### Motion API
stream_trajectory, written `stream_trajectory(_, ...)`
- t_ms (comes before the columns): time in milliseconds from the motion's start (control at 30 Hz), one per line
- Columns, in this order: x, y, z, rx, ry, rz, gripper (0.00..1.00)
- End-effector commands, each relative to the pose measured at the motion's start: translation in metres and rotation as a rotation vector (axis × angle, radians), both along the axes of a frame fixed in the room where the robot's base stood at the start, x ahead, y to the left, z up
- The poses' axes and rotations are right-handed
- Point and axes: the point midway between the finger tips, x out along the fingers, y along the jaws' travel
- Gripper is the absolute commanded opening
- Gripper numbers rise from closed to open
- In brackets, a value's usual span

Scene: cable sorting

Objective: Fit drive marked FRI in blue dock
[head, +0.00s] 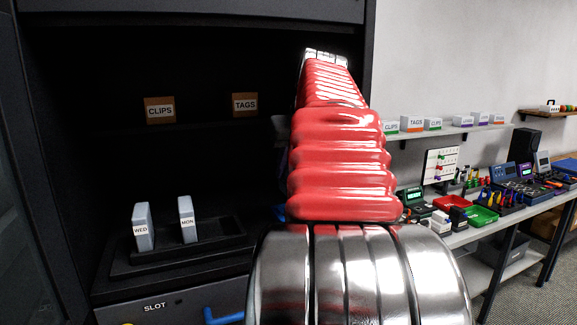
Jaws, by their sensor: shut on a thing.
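I see no drive marked FRI. Two grey drives, one marked WED (143,228) and one marked MON (187,219), stand upright in a black rack (170,262) inside the dark cabinet at the left. My red and silver arm fills the middle of the view and reaches away into the scene. My gripper is not visible, nor is anything it holds.
CLIPS (160,110) and TAGS (245,105) boxes sit on the cabinet's upper shelf. A SLOT label (155,307) and a bent blue bar (222,317) are below the rack. At the right, a bench carries a red tray (452,203), a green tray (481,215) and several devices.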

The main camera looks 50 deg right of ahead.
Motion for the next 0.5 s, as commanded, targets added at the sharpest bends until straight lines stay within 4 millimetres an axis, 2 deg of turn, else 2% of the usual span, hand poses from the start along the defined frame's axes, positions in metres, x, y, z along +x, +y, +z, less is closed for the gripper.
stream_trajectory(500, 0.0006, 0.0014, -0.0052, 0.0, 0.0, 0.001, 0.0)
